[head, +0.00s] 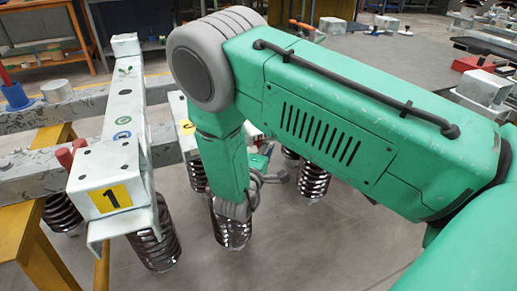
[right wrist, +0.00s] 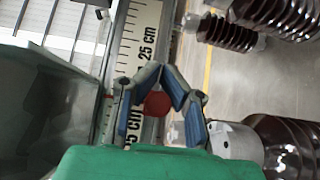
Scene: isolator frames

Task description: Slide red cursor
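The red cursor (right wrist: 157,103) shows in the right wrist view as a small red round knob in front of a white ruler strip (right wrist: 140,40) with black centimetre marks. In the head view my right gripper (head: 268,178) is low beside the grey-white frame, partly behind my green forearm, and the cursor is hidden there. My left gripper is not in view.
A pale beam (head: 107,165) marked with a yellow "1" label stands at left, with red knobs (head: 66,156) on its side. Brown ribbed insulators (head: 313,180) hang close around my right gripper. One insulator (right wrist: 285,140) also shows at lower right in the wrist view.

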